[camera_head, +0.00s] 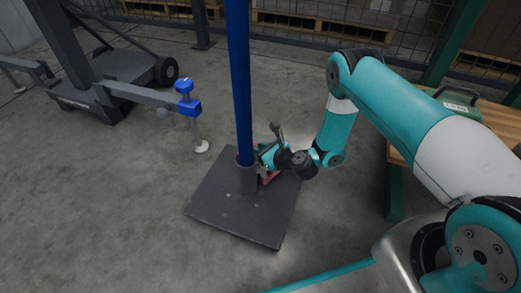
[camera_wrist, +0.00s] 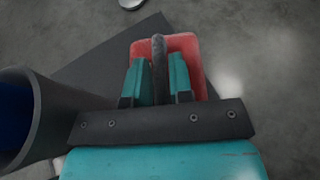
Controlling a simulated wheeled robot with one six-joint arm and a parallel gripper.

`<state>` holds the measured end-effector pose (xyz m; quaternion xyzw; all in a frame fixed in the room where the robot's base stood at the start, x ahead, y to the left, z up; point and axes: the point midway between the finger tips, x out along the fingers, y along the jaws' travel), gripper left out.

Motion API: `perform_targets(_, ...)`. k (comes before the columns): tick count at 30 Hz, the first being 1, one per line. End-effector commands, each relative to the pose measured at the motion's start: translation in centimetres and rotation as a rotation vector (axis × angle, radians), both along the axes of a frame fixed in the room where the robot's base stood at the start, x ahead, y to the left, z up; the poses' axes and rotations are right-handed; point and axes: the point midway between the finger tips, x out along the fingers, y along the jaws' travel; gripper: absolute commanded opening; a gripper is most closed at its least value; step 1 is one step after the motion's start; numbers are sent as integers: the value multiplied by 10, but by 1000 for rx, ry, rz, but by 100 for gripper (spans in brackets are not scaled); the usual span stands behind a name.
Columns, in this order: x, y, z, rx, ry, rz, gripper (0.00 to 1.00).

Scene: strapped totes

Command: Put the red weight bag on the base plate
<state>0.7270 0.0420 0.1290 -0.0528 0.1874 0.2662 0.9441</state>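The dark square base plate (camera_head: 232,213) lies on the floor, and part of it shows in the wrist view (camera_wrist: 95,70). The red weight bag (camera_head: 269,178) is at the plate's back right, just right of the post socket, mostly hidden by my gripper (camera_head: 268,158). In the wrist view the red bag (camera_wrist: 184,44) sits beyond my gripper fingers (camera_wrist: 160,80), overlapping the plate's edge. The teal fingers are closed on both sides of its dark handle loop (camera_wrist: 159,60). I cannot tell whether the bag touches the plate.
A blue post (camera_head: 240,80) rises from a grey socket (camera_head: 246,178) on the plate, close left of my gripper. A dark stand with a blue clamp (camera_head: 188,106) and foot is at left. A wooden bench (camera_head: 500,118) with a green case (camera_head: 458,103) is at right.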

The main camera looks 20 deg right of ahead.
Motion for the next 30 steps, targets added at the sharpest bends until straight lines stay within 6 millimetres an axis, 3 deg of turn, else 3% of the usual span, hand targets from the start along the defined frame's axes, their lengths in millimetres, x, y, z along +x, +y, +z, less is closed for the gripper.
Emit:
perform_targets(1,0,0,0,0,0,0,33)
perform_targets(2,0,0,0,0,0,0,40)
perform_targets(12,-1,-1,5,0,1,0,40)
perform_targets(24,-49,-30,30,2,7,-3,40)
perform_targets(30,-59,-36,32,0,1,0,40)
